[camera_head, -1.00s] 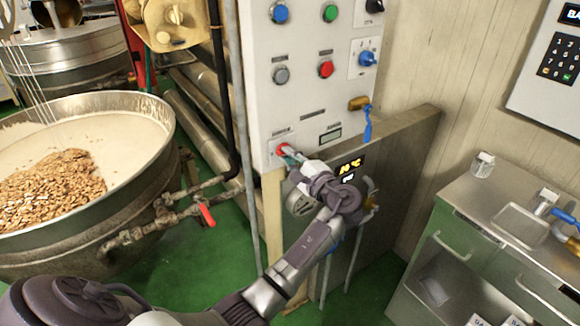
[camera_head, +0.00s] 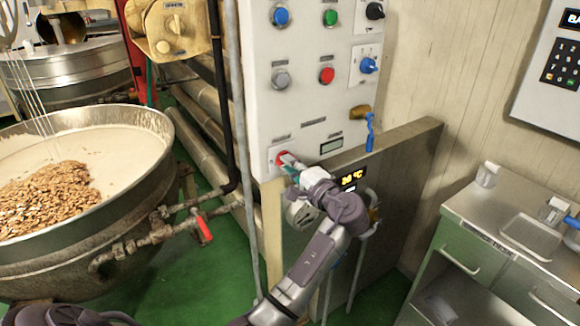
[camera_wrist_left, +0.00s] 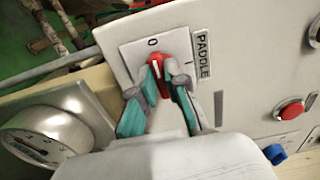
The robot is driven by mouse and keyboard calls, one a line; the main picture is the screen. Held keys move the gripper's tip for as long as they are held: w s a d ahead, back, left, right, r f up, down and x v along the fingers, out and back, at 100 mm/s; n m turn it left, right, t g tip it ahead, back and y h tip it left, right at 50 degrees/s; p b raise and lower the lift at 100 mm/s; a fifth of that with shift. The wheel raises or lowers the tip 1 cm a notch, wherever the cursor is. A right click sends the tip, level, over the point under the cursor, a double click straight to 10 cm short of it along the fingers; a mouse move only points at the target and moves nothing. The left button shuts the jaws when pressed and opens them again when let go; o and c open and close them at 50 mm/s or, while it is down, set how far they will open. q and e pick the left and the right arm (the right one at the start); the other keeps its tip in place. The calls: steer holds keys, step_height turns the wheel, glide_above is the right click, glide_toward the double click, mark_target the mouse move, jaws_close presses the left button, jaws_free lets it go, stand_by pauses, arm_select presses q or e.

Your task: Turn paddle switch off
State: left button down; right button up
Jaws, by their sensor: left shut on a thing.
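The paddle switch is a red knob (camera_wrist_left: 160,61) on a white square plate marked 0 and I, beside a PADDLE label (camera_wrist_left: 202,54) in the left wrist view. Its white pointer line appears to point roughly toward the 0. In the head view the red switch (camera_head: 281,158) sits at the lower left of the white control panel (camera_head: 305,105). My left gripper (camera_head: 290,165) is at the switch, its teal-padded fingers (camera_wrist_left: 160,88) closed around the knob from both sides. The fingers hide part of the knob. My right gripper is not in view.
A red button (camera_wrist_left: 291,110) and a blue knob (camera_wrist_left: 275,153) are elsewhere on the panel. A round gauge (camera_wrist_left: 48,132) stands close by the left gripper. A large kettle (camera_head: 80,235) is at left, a metal wall (camera_head: 405,180) behind my arm, and a counter (camera_head: 510,225) at right.

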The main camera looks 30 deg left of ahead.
arm_select(q)
steer(key=shift+f, duration=0.1)
steer(key=c, duration=1.2)
jaws_free()
steer(key=v, duration=0.7)
steer(key=shift+s+d, duration=0.15)
steer(key=shift+d, duration=0.1)
